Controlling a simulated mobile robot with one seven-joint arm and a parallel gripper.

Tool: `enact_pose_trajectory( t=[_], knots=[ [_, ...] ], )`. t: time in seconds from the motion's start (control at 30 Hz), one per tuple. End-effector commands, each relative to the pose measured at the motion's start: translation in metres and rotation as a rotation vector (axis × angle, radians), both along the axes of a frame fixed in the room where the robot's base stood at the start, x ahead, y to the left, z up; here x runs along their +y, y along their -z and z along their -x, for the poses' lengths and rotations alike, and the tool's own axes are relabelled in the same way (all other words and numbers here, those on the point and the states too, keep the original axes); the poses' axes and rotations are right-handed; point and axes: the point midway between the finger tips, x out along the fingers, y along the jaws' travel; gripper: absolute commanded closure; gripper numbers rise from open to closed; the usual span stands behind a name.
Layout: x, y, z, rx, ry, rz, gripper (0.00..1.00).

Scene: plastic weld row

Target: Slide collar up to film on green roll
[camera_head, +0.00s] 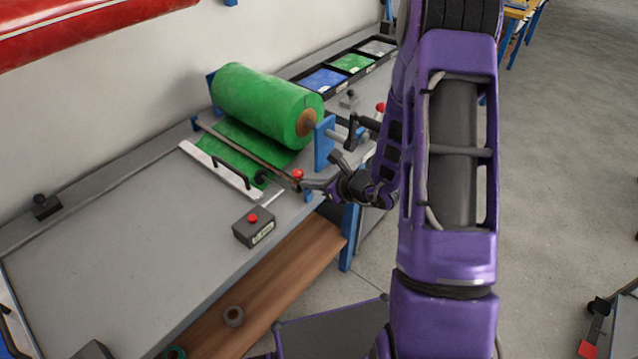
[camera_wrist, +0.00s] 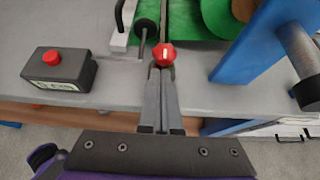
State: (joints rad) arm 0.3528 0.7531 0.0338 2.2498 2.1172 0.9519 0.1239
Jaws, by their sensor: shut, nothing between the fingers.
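The green roll (camera_head: 262,103) lies on its shaft at the back of the bench, with its brown core end (camera_head: 307,122) facing right. Green film (camera_head: 240,146) runs down from it under a bar. A blue upright (camera_head: 325,142) stands at the core end. The shaft (camera_wrist: 296,48) sticks out past the upright (camera_wrist: 262,50) with a dark, round end piece (camera_wrist: 308,92); I cannot tell if this is the collar. My gripper (camera_head: 300,185) is shut and empty, its fingertips (camera_wrist: 162,72) close beside a red knob (camera_wrist: 164,54); I cannot tell if they touch.
A grey box with a red button (camera_head: 254,227) stands at the bench's front edge. Blue, green and grey trays (camera_head: 350,64) sit behind. The left bench top is mostly clear.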

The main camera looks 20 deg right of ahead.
Motion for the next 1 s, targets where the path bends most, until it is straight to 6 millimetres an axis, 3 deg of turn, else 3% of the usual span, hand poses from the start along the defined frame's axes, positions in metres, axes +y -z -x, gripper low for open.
enact_pose_trajectory(
  t=[0.4,0.73,1.0],
  knots=[
    [0.003,0.002,-0.004,-0.001,-0.002,0.001,1.0],
    [0.04,0.004,-0.054,-0.003,-0.005,0.001,1.0],
    [0.045,0.001,-0.061,-0.001,0.0,0.001,1.0]
  ],
)
